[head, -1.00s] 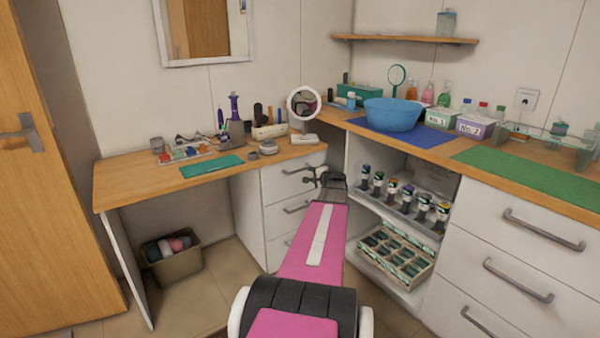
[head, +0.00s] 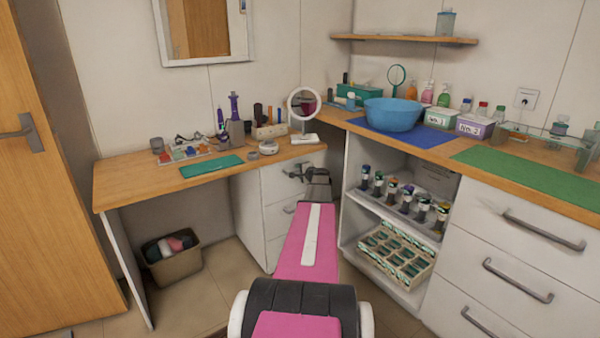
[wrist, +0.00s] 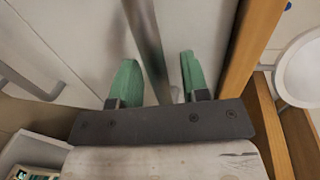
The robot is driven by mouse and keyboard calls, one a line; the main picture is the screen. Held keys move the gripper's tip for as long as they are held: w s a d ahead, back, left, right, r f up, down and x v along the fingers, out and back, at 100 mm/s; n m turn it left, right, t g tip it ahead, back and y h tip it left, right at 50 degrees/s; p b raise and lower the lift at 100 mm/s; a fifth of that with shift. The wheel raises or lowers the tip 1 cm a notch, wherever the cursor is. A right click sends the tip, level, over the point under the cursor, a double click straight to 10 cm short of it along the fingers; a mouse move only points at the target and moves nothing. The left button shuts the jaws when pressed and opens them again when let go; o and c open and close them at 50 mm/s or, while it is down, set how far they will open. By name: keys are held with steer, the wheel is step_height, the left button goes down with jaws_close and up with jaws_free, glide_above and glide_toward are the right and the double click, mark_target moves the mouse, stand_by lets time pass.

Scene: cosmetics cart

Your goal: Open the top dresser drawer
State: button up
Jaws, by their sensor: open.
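The dresser with the white drawers stands under the wooden tabletop, and its top drawer (head: 274,182) looks shut in the head view. My gripper (head: 294,171) is in front of that drawer and hides part of its handle. In the wrist view my gripper (wrist: 158,82) is open, with its two green fingers apart. The grey bar handle (wrist: 148,45) of the top drawer runs between the fingers, and I cannot tell whether either finger touches it. A lower handle (wrist: 30,82) shows at the left of the wrist view.
The tabletop (head: 130,187) edge lies just above the drawer. A round mirror (head: 303,103) stands on it. To the right are open shelves with bottles (head: 392,190) and a box (head: 395,255). A basket (head: 172,262) sits under the table at the left.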

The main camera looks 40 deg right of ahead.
jaws_close()
steer(key=f+v, duration=0.2)
steer(key=v, duration=1)
steer(key=s+f+v, duration=0.1)
steer(key=f+v, duration=0.2)
steer(key=v, duration=0.9)
steer(key=f+v, duration=0.2)
steer(key=v, duration=1.1)
steer(key=shift+s+f, duration=0.25)
steer(key=shift+f, duration=0.1)
jaws_free()
steer(key=shift+s, duration=0.1)
steer(key=v, duration=1)
steer(key=shift+s, duration=0.3)
